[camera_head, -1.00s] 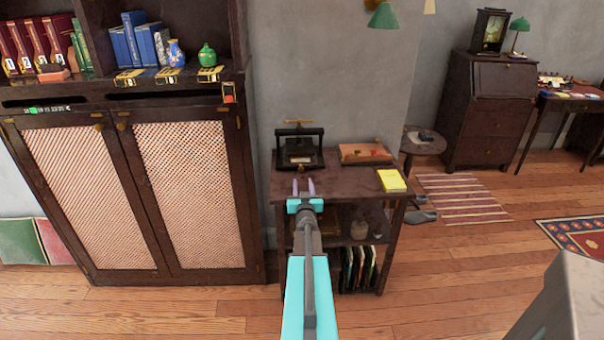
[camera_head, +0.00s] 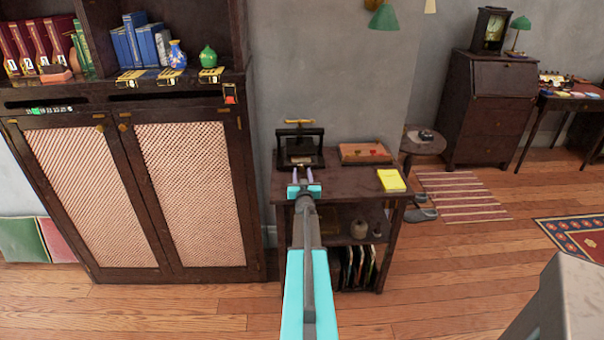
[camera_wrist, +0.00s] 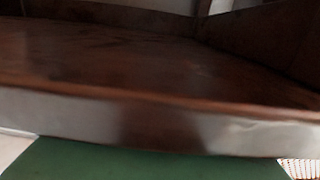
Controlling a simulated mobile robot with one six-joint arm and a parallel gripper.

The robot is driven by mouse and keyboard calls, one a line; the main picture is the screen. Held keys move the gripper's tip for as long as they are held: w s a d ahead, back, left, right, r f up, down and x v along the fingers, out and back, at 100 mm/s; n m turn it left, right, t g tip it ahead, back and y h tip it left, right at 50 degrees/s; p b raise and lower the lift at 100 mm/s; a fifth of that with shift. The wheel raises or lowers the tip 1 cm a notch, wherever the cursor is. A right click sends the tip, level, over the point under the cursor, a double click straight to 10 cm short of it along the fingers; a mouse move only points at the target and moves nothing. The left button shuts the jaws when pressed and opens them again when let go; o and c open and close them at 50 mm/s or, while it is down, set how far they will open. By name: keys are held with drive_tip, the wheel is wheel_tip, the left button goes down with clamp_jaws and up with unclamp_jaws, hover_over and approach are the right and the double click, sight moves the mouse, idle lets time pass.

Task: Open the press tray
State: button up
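The press (camera_head: 300,147), a dark frame with a brass handle on top, stands at the back left of a small dark table (camera_head: 350,183). Its tray cannot be told apart clearly in the head view. My gripper (camera_head: 303,175) is just in front of the press, over the table's front left part. I cannot tell whether this is the tray. The fingers do not show there.
A wooden tray (camera_head: 365,153) with small red items stands right of the press. A yellow block (camera_head: 391,180) lies at the table's right front. Bottles and upright folders fill the shelves below. A cabinet (camera_head: 135,195) stands close on the left. Floor at the right is partly free.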

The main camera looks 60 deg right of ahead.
drive_tip(key=shift+w+d, duration=0.25)
drive_tip(key=shift+d, duration=0.05)
clamp_jaws()
drive_tip(key=shift+a, duration=0.15)
drive_tip(key=shift+s, duration=0.2)
drive_tip(key=shift+b+v, duration=0.8)
drive_tip(key=shift+v, duration=0.15)
drive_tip(key=b+v, duration=0.6)
drive_tip(key=v, duration=0.7)
drive_tip(key=shift+b, duration=0.4)
